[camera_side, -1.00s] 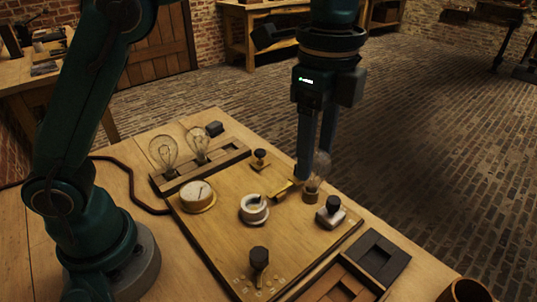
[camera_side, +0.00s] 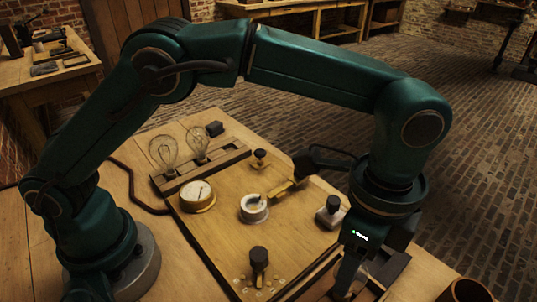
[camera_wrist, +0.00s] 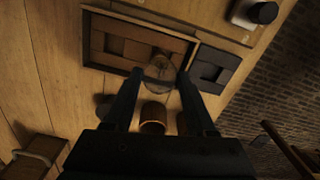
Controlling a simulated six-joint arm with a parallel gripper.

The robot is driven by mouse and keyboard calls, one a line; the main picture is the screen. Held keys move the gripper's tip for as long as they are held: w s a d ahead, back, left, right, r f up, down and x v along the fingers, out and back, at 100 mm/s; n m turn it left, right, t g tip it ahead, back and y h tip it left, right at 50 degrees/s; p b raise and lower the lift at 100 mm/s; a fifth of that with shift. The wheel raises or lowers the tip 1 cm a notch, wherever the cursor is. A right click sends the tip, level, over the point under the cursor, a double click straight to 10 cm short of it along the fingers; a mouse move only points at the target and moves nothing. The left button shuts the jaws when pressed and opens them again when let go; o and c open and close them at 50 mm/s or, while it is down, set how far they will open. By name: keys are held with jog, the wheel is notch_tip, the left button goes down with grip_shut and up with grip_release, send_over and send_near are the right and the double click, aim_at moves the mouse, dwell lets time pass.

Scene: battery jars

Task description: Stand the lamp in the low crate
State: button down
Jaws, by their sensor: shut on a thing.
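My gripper (camera_side: 350,286) is low at the near right of the bench, with its fingers shut on the clear glass bulb of a lamp (camera_wrist: 158,68). In the wrist view the bulb sits between the fingertips (camera_wrist: 160,78). The lamp is upright or nearly so; its base is hidden. The low brown wooden crate (camera_wrist: 110,43) has compartments and lies under the lamp, which overlaps its right part in the wrist view. In the side view my gripper partly hides the crate (camera_side: 318,284). I cannot tell whether the lamp touches the crate floor.
A dark tray (camera_wrist: 222,60) adjoins the crate. A brown cup (camera_side: 466,291) stands near the bench edge. The wooden board (camera_side: 215,235) carries a gauge (camera_side: 197,195), a white round fitting (camera_side: 253,208) and black knobs. Two other lamps (camera_side: 163,152) stand in a rack at the left.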

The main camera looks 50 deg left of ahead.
jog(key=shift+f, duration=0.4)
jog(key=shift+f, duration=0.1)
jog(key=shift+c, duration=1.1)
grip_release()
